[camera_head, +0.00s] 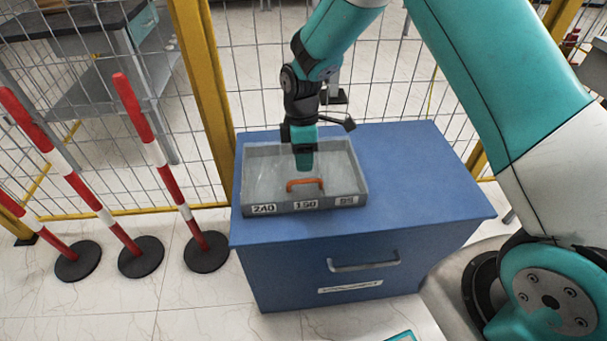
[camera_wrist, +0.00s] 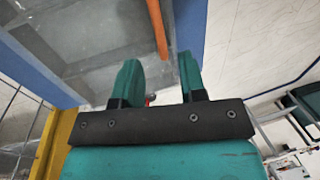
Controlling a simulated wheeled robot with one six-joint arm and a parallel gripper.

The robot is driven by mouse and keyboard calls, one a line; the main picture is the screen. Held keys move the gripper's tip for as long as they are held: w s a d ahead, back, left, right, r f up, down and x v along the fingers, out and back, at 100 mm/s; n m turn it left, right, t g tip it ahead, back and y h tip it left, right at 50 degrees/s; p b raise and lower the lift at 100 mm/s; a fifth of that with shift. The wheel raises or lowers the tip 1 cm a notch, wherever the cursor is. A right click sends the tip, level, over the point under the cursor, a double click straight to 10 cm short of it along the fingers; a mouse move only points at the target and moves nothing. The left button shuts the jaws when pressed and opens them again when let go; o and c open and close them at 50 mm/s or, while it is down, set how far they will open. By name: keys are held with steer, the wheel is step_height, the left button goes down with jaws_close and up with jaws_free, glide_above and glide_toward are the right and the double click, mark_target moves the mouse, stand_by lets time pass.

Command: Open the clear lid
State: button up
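The clear lid (camera_head: 262,178) lies closed over a grey box with three compartment labels on its front. An orange handle (camera_head: 305,184) stands on the lid near the front; it also shows in the wrist view (camera_wrist: 157,25). My gripper (camera_head: 304,167) points down over the lid, just behind the handle in the head view. In the wrist view my gripper (camera_wrist: 159,62) has its two green fingers apart, with nothing held between them. The handle's near end lines up with the gap at the fingertips. I cannot tell the height left between fingertips and handle.
The grey box (camera_head: 279,207) sits on the left of a blue cabinet (camera_head: 430,170), whose top is clear to the right. A yellow-framed mesh fence (camera_head: 205,75) stands close behind. Several red-and-white posts (camera_head: 155,153) stand to the left.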

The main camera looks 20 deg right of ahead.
mark_target(304, 175)
steer(key=f, duration=0.2)
steer(key=s+f, duration=0.1)
steer(key=f, duration=0.2)
steer(key=shift+a, duration=0.1)
jaws_close()
